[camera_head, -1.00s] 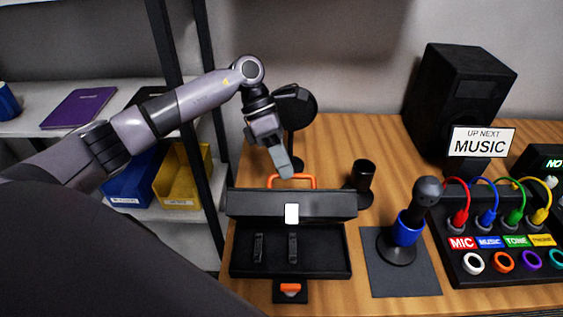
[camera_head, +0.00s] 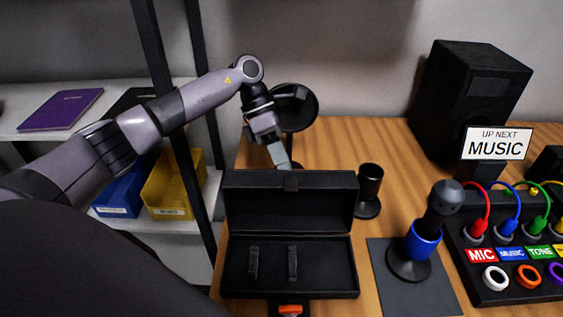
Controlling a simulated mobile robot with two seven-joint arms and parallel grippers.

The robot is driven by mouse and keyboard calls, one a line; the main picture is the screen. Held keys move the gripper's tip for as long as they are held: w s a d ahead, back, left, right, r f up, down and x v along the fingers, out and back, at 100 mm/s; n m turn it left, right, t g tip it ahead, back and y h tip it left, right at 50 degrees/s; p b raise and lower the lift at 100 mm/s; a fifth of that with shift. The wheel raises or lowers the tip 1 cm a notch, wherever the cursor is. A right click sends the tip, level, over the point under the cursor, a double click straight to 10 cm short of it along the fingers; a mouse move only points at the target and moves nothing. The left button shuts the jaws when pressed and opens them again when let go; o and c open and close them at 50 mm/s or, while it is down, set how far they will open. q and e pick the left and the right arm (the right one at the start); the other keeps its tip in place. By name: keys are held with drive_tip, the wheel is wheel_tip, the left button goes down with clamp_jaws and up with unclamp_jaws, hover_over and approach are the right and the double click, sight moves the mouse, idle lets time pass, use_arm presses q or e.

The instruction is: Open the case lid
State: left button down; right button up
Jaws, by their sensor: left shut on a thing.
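The black case (camera_head: 340,280) lies on the wooden desk with its lid (camera_head: 290,190) raised at the back. The lid's dark inner face shows to me. Two small dark strips sit inside the base. An orange latch (camera_head: 290,309) is at the case's front edge, cut by the picture's bottom. My left gripper (camera_head: 281,158) comes down behind the lid's top edge. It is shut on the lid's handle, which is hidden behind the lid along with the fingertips. My right gripper is out of view.
A dark cup (camera_head: 369,184) stands close right of the lid, and a round black lamp-like thing (camera_head: 303,107) stands behind my gripper. A blue-ringed microphone (camera_head: 423,238) on a dark mat (camera_head: 430,297) is right of the case. Shelves with bins (camera_head: 168,188) are left.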

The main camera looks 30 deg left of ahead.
use_arm(q)
drive_tip(key=shift+f, duration=0.1)
drive_tip(key=c, duration=1.2)
unclamp_jaws()
drive_tip(key=shift+o, duration=0.2)
drive_tip(key=shift+r, duration=0.2)
